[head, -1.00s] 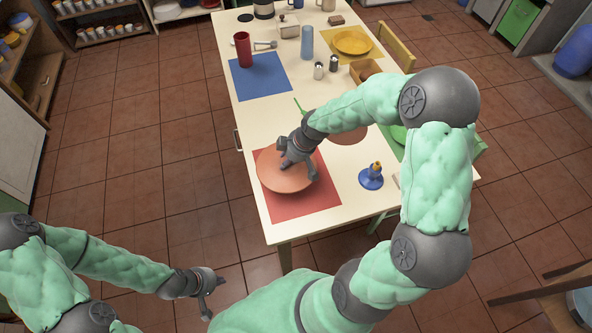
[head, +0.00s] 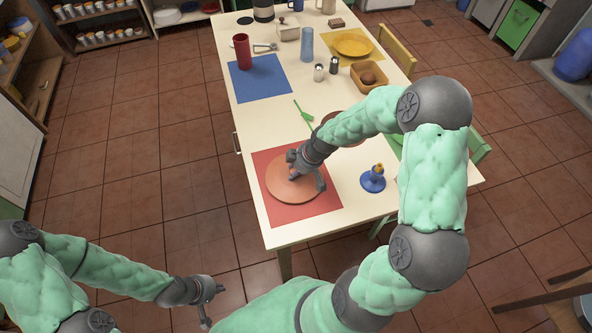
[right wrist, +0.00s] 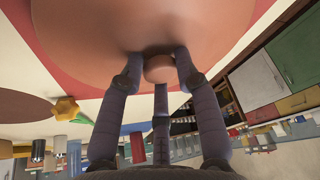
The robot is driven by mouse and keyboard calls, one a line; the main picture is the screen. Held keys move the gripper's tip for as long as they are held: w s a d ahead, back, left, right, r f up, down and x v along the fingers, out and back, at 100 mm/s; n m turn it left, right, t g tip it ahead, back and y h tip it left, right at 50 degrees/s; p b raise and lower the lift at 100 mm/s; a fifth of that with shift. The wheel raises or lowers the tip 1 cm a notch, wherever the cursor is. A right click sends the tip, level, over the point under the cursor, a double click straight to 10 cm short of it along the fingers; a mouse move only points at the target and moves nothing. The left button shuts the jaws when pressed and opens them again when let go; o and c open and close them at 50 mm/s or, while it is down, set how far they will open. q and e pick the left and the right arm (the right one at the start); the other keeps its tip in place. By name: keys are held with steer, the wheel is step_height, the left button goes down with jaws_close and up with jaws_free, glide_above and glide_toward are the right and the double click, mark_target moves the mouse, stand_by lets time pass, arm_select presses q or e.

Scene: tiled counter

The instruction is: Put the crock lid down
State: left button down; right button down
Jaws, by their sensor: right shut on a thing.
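The crock lid (head: 281,189) is a round terracotta disc over the red placemat (head: 318,205) at the table's near end. In the right wrist view the lid (right wrist: 105,30) fills the top, and its round knob (right wrist: 159,69) sits between the fingers. My right gripper (head: 306,180) is shut on this knob. The lid looks level and low over the mat; I cannot tell whether it touches. My left gripper (head: 212,304) is open and empty, off the table at the lower left.
A blue candlestick-like object (head: 373,180) with a yellow top stands right of the mat. A brown round object (head: 345,130) is partly hidden by my right arm. A blue placemat (head: 262,85) holds a red cup (head: 242,51).

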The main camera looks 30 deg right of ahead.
steer(key=c, duration=0.9)
jaws_free()
steer(key=shift+s+r+p, duration=0.1)
steer(key=shift+r+p, duration=0.2)
steer(key=shift+r, duration=0.05)
steer(key=p+v, duration=0.2)
steer(key=v, duration=0.9)
steer(key=shift+r+p, duration=0.15)
steer(key=shift+p, duration=0.25)
steer(key=shift+d, duration=0.1)
